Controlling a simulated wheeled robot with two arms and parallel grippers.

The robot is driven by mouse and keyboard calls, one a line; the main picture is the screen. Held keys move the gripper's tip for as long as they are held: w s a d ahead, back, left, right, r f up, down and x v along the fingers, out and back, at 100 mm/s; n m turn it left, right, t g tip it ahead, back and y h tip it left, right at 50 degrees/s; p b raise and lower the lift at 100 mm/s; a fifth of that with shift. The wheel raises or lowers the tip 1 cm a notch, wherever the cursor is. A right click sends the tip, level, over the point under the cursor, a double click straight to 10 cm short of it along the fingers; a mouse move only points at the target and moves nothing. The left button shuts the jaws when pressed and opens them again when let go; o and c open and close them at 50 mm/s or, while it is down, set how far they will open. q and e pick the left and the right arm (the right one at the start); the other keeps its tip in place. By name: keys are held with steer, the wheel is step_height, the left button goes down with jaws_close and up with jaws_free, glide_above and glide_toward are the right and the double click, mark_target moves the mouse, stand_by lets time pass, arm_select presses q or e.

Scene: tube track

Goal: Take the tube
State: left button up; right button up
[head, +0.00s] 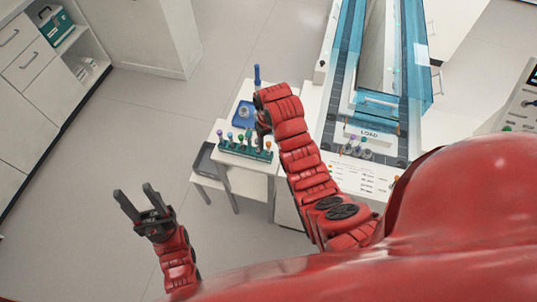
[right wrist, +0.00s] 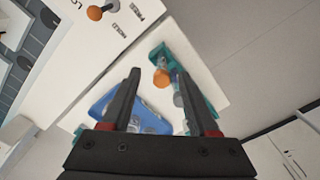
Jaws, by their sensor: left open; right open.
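A teal rack (head: 245,152) with several tubes in different cap colours stands on the small white table in the head view. Its end also shows in the right wrist view (right wrist: 205,105), with an orange-capped tube (right wrist: 161,78) near my fingertips. My right gripper (right wrist: 156,72) is open and empty above the table; no tube is clearly between its fingers. In the head view my red right arm largely hides it. My left gripper (head: 138,196) is open and empty over the floor at the lower left, far from the rack.
Open floor lies left of the table.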

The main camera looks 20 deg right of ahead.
mark_target(268, 149)
steer(key=shift+a+f+p, duration=0.1)
steer(key=shift+f+p, duration=1.2)
steer(key=shift+f, duration=1.3)
jaws_close()
steer(key=shift+r, duration=0.15)
